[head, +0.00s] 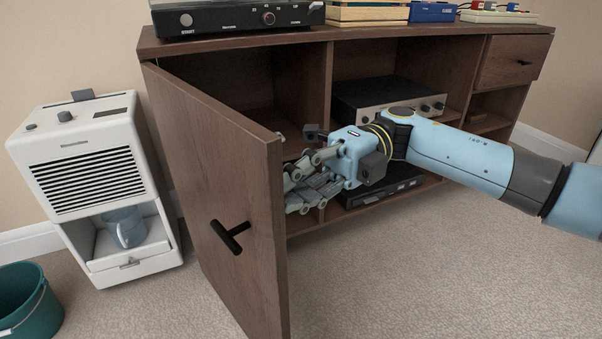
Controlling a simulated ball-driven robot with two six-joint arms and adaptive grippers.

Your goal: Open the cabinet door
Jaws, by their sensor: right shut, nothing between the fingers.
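The wooden cabinet (432,44) stands against the wall. Its left door (215,165) is swung wide open toward me, with a black T-shaped handle (231,237) on its outer face. My right gripper (296,190) is on the inner side of the door, close to its free edge, with its arm coming in from the right. Its fingers are shut and hold nothing. I cannot tell whether they touch the door. The compartment behind the door looks empty where it shows. My left gripper is not in view.
A white dehumidifier (95,165) stands left of the door, and a teal bucket (28,300) is at the lower left. Electronic units (385,100) fill the middle shelves. A black device (235,17) sits on top. Carpet (450,270) in front is clear.

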